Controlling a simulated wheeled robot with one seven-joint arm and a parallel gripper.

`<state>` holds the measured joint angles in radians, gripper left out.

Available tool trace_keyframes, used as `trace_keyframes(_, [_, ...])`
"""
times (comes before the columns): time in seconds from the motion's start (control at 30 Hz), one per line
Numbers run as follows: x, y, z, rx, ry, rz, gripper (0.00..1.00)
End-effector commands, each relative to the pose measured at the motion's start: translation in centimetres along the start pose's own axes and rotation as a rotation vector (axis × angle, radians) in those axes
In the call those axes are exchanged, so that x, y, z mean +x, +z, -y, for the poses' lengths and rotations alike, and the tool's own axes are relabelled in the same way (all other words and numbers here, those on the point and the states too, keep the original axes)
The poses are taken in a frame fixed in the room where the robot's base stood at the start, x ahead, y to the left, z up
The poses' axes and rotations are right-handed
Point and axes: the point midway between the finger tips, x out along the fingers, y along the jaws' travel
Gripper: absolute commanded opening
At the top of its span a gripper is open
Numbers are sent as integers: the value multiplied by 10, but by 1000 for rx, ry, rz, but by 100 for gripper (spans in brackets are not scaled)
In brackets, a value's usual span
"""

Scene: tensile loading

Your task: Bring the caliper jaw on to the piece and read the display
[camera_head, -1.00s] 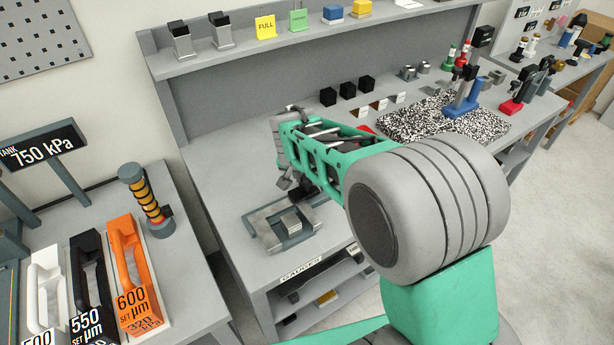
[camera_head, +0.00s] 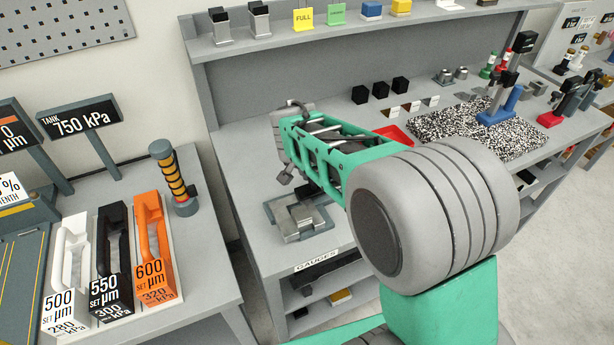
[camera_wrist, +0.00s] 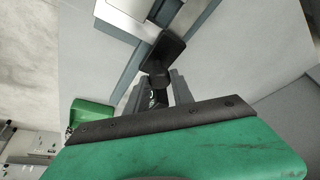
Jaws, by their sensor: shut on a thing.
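A flat grey fixture, which I take to be the caliper (camera_head: 284,236), lies on the bench in the head view, below my gripper. A small light metal block (camera_head: 303,215) sits on it. In the wrist view its grey frame (camera_wrist: 205,18) and a bright block (camera_wrist: 130,9) show at the top. My gripper (camera_wrist: 160,92) is shut on a black part (camera_wrist: 166,55) at the near side of this fixture. I take this part to be the caliper jaw's grip. Whether the jaw touches the block cannot be told. No readable caliper display shows; my arm hides part of the fixture.
Left, a second table holds set blocks (camera_head: 160,260) marked 500, 550 and 600 µm, and a black-and-orange cylinder (camera_head: 173,180). A sign (camera_head: 80,127) reads 750 kPa. Black cubes (camera_head: 380,90) and a speckled mat (camera_head: 450,142) lie farther back. Bench beside the fixture is clear.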

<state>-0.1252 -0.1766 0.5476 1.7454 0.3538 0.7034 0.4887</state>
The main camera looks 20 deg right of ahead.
Motion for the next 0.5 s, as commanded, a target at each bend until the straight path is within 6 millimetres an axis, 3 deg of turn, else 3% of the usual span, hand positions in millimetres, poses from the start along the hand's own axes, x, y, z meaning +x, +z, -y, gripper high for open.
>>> trace_keyframes(0.13, [-1, 0, 2, -4, -5, -1, 0])
trace_keyframes(0.17, [-1, 0, 3, -5, -5, -1, 29])
trace_keyframes(0.4, [-1, 1, 3, -6, -4, -1, 49])
trace_keyframes(0.5, [-1, 1, 3, -5, -4, -1, 50])
